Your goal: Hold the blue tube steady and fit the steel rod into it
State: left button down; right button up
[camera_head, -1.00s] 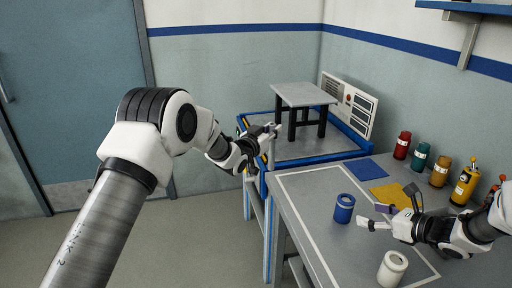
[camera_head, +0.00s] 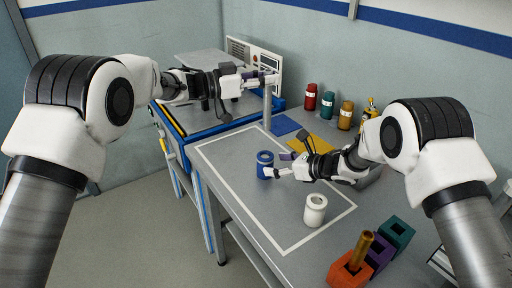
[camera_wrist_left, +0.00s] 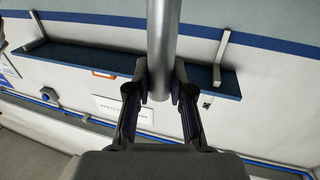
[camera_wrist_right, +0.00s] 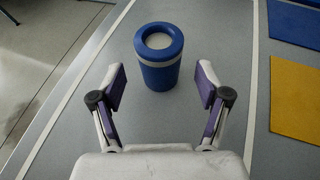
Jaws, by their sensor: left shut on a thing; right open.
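The blue tube (camera_head: 264,157) with a pale band stands upright on the bench, inside the white outline. In the right wrist view, the tube (camera_wrist_right: 160,76) shows its open round top, ahead of and between the fingertips. My right gripper (camera_wrist_right: 160,84) is open beside the tube, its fingers pointing at it; contact is not visible. The steel rod (camera_head: 267,108) hangs upright above the bench, behind the tube in the head view. My left gripper (camera_head: 264,78) is shut on the rod. The rod (camera_wrist_left: 161,45) also shows between the left fingers (camera_wrist_left: 160,88).
A white cup (camera_head: 315,211) stands close to the right gripper. Several bottles line the back. Blue (camera_head: 284,125) and yellow (camera_head: 309,143) mats lie nearby.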

jog(key=x, duration=0.7)
jog(key=shift+w+a+f, duration=0.1)
jog(key=shift+a, duration=0.05)
jog(key=c, duration=1.2)
pick_arm(q)
send_over(265, 129)
jog(key=shift+w+f, duration=0.25)
jog(key=shift+f, duration=1.75)
jog(key=shift+w+f, duration=0.2)
jog(key=shift+f, duration=1.8)
